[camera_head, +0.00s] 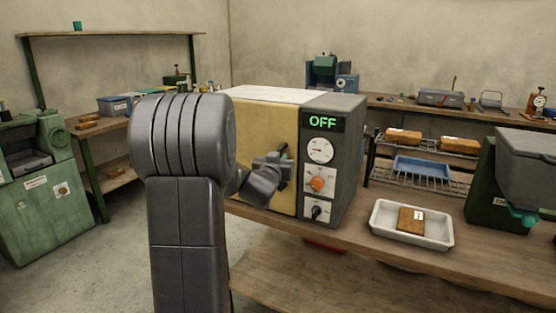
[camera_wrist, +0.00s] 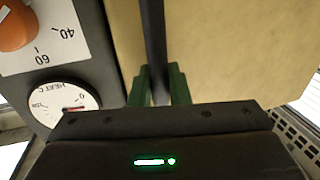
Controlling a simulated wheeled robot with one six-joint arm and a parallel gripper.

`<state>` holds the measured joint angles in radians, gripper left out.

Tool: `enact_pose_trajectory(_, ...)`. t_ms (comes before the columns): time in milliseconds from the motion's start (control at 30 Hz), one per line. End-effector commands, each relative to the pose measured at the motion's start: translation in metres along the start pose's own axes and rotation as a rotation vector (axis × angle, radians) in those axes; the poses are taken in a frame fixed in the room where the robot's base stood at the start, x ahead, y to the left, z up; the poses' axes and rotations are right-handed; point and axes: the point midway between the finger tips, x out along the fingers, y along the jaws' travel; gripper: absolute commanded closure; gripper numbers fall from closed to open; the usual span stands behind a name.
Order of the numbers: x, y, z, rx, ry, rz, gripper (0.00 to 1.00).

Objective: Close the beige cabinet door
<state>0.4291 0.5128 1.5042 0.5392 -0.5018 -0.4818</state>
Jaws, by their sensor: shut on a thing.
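The beige cabinet door (camera_head: 264,126) is on the front of a boxy cabinet with a grey control panel (camera_head: 333,165) on its right. It looks flush or nearly flush with the front; a small gap cannot be ruled out. In the wrist view the door (camera_wrist: 235,45) fills the right side, beside the panel's edge. A dark upright handle bar (camera_wrist: 153,40) runs down between the green fingers of my gripper (camera_wrist: 159,88). My gripper is shut on this handle. In the head view my gripper (camera_head: 284,158) is at the door's right side, and my arm hides the door's lower left.
The panel has a green OFF display (camera_head: 322,122), a gauge and knobs. A white tray (camera_head: 380,233) with a brown block lies on the bench to the right. A wire rack (camera_head: 380,170) with a blue tray stands behind it. Green machines stand at both sides.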

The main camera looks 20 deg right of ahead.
Motion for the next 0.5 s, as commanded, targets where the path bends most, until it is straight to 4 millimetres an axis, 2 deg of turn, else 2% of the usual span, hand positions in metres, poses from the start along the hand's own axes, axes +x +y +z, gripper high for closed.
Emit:
enact_pose_trajectory(67,0.0021,0.0014,-0.0059,0.000,0.013,0.003,1.00)
enact_pose_trajectory(100,0.0021,0.0014,-0.0061,0.000,0.013,0.003,0.78)
enact_pose_trajectory(500,0.0008,0.0007,-0.0033,0.000,0.007,0.002,0.78)
